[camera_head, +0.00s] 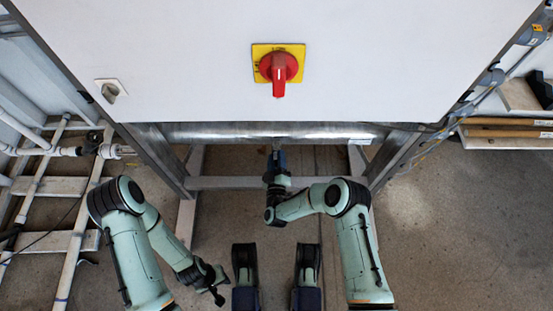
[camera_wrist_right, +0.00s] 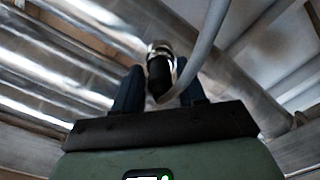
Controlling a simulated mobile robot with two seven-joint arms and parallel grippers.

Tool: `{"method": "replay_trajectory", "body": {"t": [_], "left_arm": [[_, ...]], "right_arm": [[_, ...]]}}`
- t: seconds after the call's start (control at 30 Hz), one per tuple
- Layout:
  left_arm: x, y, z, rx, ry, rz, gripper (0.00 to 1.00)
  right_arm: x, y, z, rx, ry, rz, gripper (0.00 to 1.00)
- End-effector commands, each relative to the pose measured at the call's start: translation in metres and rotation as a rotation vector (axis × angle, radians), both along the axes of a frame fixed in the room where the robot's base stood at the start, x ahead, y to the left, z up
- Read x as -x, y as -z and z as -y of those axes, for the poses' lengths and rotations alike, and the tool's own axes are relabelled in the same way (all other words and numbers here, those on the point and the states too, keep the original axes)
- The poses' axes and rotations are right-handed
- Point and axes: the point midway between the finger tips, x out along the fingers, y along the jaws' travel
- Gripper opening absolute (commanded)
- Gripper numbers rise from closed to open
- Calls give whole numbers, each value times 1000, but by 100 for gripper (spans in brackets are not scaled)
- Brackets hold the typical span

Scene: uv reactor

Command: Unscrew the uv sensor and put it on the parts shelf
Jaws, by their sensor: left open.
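The UV sensor (camera_wrist_right: 160,72), a black body with a bright metal collar, shows in the right wrist view with a grey cable looping beside it. It sits against a shiny metal tube. My right gripper (camera_head: 276,150) reaches under the white cabinet at the tube. Its dark blue fingers (camera_wrist_right: 162,88) stand on either side of the sensor; whether they press on it is not clear. In the head view the sensor is hidden. My left gripper (camera_head: 216,287) is open and empty, low over the floor at left. A shelf (camera_head: 508,141) at right may be the parts shelf.
The white cabinet (camera_head: 190,55) with a red rotary switch (camera_head: 279,68) fills the top. The metal tube (camera_head: 220,133) runs below its edge between grey frame legs. White pipes (camera_head: 75,225) stand at left. The floor at right (camera_head: 450,225) is clear.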

Motion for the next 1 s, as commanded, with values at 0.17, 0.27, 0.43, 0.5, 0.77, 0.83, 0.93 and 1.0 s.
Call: {"method": "replay_trajectory", "body": {"t": [0.17, 0.27, 0.43, 0.5, 0.77, 0.83, 0.93, 1.0], "left_arm": [[0, 0, 0, 1, 1, 2, 43], [0, -1, 0, 1, 1, 2, 43], [2, -9, 0, 0, 1, 0, 43], [2, -12, 0, 0, 1, 0, 43], [3, -18, 0, 1, 1, 2, 43], [3, -18, 0, 1, 1, 2, 43], [3, -17, 0, 1, 1, 2, 43], [3, -17, 0, 0, 1, 1, 43]], "right_arm": [[0, 0, 0, 0, 0, 0, 0], [0, 0, 0, 8, -1, 1, 0], [1, -2, -2, 144, -4, 1, 0], [1, -2, -2, 230, -3, 2, 0], [0, -1, 0, 449, 0, 3, 0], [0, -1, 0, 455, 1, 2, 0], [0, 0, 0, 453, 2, 1, 0], [0, 0, 0, 453, 2, 1, 0]]}}
